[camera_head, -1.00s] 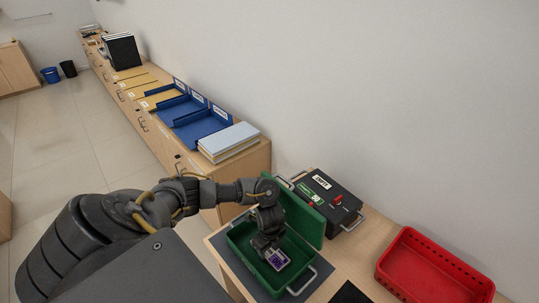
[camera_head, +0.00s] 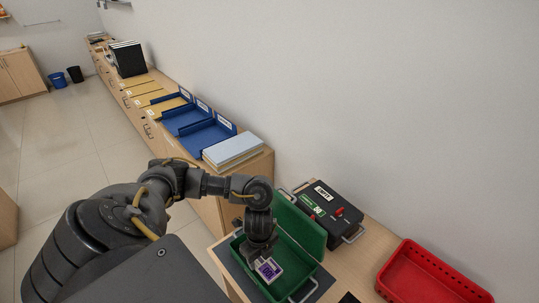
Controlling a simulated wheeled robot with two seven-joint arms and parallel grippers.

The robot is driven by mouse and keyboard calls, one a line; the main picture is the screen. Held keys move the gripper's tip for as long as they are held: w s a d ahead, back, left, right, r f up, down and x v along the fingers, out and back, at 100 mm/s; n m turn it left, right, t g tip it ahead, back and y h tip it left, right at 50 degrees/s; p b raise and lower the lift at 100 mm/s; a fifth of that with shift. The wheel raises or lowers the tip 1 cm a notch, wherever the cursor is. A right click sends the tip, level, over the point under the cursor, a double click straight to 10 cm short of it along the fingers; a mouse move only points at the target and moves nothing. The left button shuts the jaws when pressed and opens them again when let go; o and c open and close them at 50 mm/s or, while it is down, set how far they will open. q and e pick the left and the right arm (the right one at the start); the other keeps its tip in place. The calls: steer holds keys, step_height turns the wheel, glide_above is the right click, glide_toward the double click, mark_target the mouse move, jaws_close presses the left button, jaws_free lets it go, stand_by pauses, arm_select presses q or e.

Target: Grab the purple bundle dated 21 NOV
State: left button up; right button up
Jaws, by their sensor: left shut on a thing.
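My left gripper (camera_head: 262,257) points down at the open green box (camera_head: 300,232) on the counter. It is shut on a small purple-and-white bundle (camera_head: 268,269), which shows just below the fingers, over the inside of the box. The date on the bundle is too small to read. The box's lid stands open on its far side. Part of the box's inside is hidden behind my gripper and arm. My right gripper is not in view.
A black box (camera_head: 327,210) with a white label stands shut behind the green box. An empty red basket (camera_head: 431,278) is at the right. Blue trays (camera_head: 207,133) and a stack of pale folders (camera_head: 232,149) lie on the cabinet further back.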

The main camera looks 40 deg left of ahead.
arm_select(q)
steer(key=s+r, duration=0.3)
steer(key=s, duration=0.5)
steer(key=shift+d+r+p, duration=0.15)
steer(key=shift+d+p, duration=0.2)
steer(key=shift+p, duration=0.05)
